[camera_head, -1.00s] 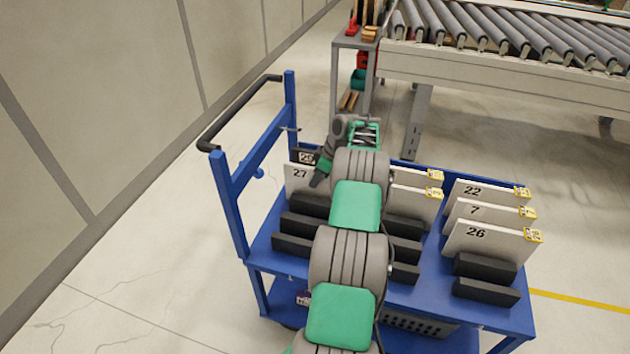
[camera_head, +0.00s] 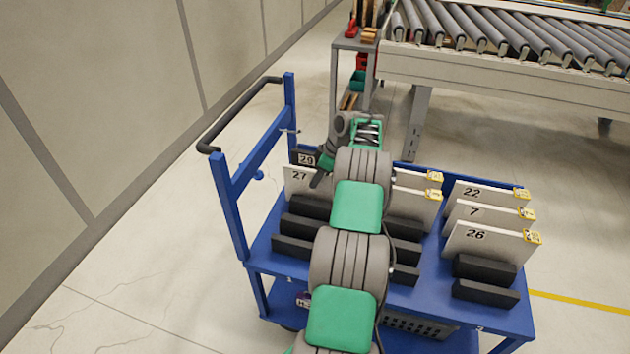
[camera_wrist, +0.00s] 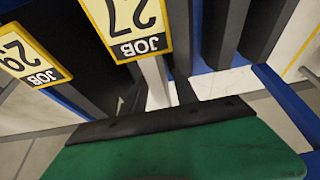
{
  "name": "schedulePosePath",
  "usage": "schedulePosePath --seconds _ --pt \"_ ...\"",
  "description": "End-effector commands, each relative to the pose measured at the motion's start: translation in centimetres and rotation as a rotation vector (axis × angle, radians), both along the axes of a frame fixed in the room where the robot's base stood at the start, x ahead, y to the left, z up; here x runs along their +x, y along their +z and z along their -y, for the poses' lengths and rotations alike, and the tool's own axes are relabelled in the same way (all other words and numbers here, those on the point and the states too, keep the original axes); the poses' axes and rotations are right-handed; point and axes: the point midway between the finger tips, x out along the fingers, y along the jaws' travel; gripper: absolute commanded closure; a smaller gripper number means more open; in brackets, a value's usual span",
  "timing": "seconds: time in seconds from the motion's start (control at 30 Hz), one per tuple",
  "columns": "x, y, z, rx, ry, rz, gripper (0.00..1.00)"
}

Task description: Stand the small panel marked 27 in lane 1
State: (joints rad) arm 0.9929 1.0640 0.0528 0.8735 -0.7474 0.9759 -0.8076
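The panel marked 27 (camera_head: 296,184) is pale and stands upright in the left column of dark holder blocks on the blue cart (camera_head: 262,247). A dark panel marked 29 (camera_head: 303,158) shows just behind it. My gripper (camera_head: 317,180) reaches down over the right part of panel 27; my arm hides that panel's right end. In the wrist view, the yellow 27 job tag (camera_wrist: 130,25) is close and upside down, with a pale panel edge (camera_wrist: 156,82) below it, between dark finger-like parts. I cannot tell whether the fingers press on it. The 29 tag (camera_wrist: 28,55) is at left.
Panels 22 (camera_head: 480,192), 7 (camera_head: 480,211) and 26 (camera_head: 478,237) stand in the right column. More pale panels (camera_head: 415,205) stand in the middle, partly behind my arm. Empty dark blocks (camera_head: 295,247) line the cart's front. A roller conveyor (camera_head: 480,60) is behind.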

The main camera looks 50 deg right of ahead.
Motion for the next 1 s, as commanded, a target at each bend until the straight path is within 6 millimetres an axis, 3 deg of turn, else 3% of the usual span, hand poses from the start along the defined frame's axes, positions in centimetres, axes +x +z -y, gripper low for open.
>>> schedulePosePath --seconds 0.1,0.3,0.53,0.63,0.67,0.73,0.77,0.83,0.93,1.0 --pt "-1.1 3.2 0.8 -0.004 -0.002 0.002 0.65" --pt "-2.7 7.9 1.5 -0.003 0.000 0.001 0.65" --pt "-3.5 9.5 1.8 0.000 0.001 0.000 0.65" --pt "-2.8 10.0 0.6 0.008 -0.003 -0.008 0.65" --pt "-2.3 10.4 -0.5 0.017 -0.007 -0.014 0.65" --pt "-0.8 11.6 -4.5 0.046 -0.025 -0.045 0.65" --pt "-0.2 12.1 -6.9 0.062 -0.037 -0.064 0.65" --pt "0.5 13.3 -13.6 0.098 -0.076 -0.123 0.65" --pt "-1.4 13.9 -23.8 0.133 -0.140 -0.229 0.65" --pt "-4.3 14.0 -29.9 0.134 -0.185 -0.297 0.65"
